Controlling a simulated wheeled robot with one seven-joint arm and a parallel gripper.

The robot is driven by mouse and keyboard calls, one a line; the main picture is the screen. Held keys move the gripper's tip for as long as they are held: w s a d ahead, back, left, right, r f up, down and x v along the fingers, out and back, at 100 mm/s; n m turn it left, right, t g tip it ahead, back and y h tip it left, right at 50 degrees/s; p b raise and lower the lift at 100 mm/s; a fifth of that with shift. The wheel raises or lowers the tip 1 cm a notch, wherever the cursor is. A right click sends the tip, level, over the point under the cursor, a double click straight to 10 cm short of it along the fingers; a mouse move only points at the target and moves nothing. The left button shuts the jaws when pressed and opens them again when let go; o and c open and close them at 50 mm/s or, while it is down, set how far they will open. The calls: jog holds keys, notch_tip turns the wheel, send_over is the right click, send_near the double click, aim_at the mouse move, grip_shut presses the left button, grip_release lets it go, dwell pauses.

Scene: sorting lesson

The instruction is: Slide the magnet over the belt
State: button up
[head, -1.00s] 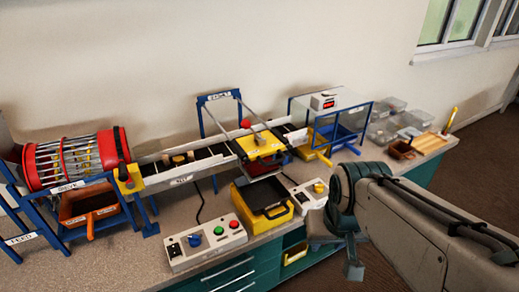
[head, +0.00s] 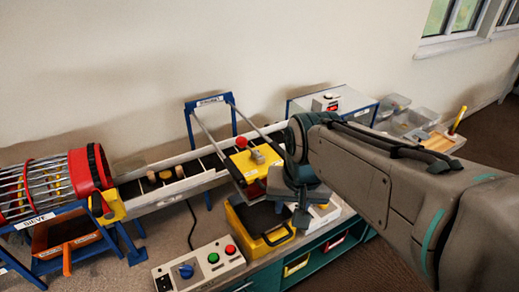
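The magnet is a yellow block (head: 238,165) with a grey fitting on top, on two rails slanting down from a blue frame (head: 188,125). It sits over the near side of the dark belt (head: 208,162), near the belt's right part. A red knob (head: 241,142) shows just behind it. My arm covers the right end of the belt.
Small round pieces (head: 165,174) lie on the belt left of the magnet. A red-ended sieve drum (head: 88,172) stands at far left. A yellow tray (head: 262,246) is below the magnet. A control box (head: 200,262) stands in front. Clear tubs (head: 395,101) are at back right.

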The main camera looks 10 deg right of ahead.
jog(key=w+r+m, duration=0.8)
jog(key=r+m, duration=0.3)
send_near(262, 179)
jog(key=shift+g, duration=0.4)
jog(key=f, duration=0.2)
jog(key=s+d+f, duration=0.1)
jog(key=f, duration=0.1)
jog(key=d+f, duration=0.1)
jog(key=f, duration=0.1)
jog(key=shift+s+f, duration=0.15)
jog(key=shift+s, duration=0.2)
jog(key=shift+c, duration=0.3)
grip_shut()
